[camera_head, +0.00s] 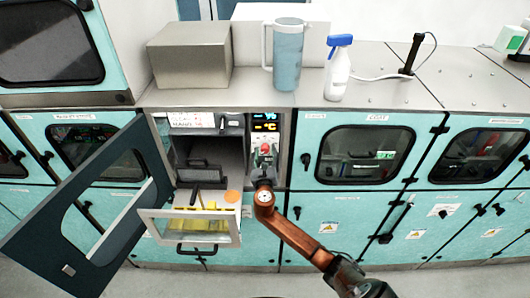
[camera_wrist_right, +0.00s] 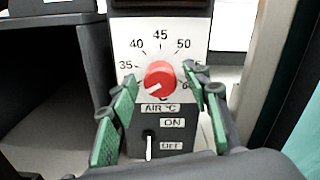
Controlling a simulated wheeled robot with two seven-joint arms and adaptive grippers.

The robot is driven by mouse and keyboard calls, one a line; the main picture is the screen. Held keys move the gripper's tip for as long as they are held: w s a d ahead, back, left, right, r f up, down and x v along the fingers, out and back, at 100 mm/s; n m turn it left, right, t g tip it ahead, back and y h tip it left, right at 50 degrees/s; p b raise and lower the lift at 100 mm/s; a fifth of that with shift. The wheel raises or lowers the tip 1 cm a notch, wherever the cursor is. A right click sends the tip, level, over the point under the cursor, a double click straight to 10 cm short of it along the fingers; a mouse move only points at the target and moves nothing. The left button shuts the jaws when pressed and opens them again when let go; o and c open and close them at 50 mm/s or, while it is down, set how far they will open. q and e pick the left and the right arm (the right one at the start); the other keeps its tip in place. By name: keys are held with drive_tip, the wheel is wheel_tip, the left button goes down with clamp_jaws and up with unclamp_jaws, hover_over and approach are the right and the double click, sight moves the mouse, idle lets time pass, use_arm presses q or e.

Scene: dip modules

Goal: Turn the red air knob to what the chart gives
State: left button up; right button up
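The red air knob (camera_wrist_right: 160,78) sits on a white panel with a printed scale; 35, 40, 45 and 50 read clearly, and the right-hand figures are partly covered. A pale mark shows on the knob's lower left. In the head view the knob (camera_head: 266,148) is small, below the displays. My right gripper (camera_wrist_right: 163,86) is open, its green-padded fingers either side of the knob with gaps visible. It also shows in the head view (camera_head: 264,176). My left gripper is out of view.
An ON/OFF toggle (camera_wrist_right: 149,146) sits below the knob. Two displays (camera_head: 264,121) are above it. A dark door (camera_head: 92,215) stands open at left, and a clear-fronted drawer (camera_head: 190,226) sticks out. A jug (camera_head: 287,60) and spray bottle (camera_head: 338,75) stand on top.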

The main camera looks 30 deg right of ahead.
drive_tip(key=c, duration=1.1)
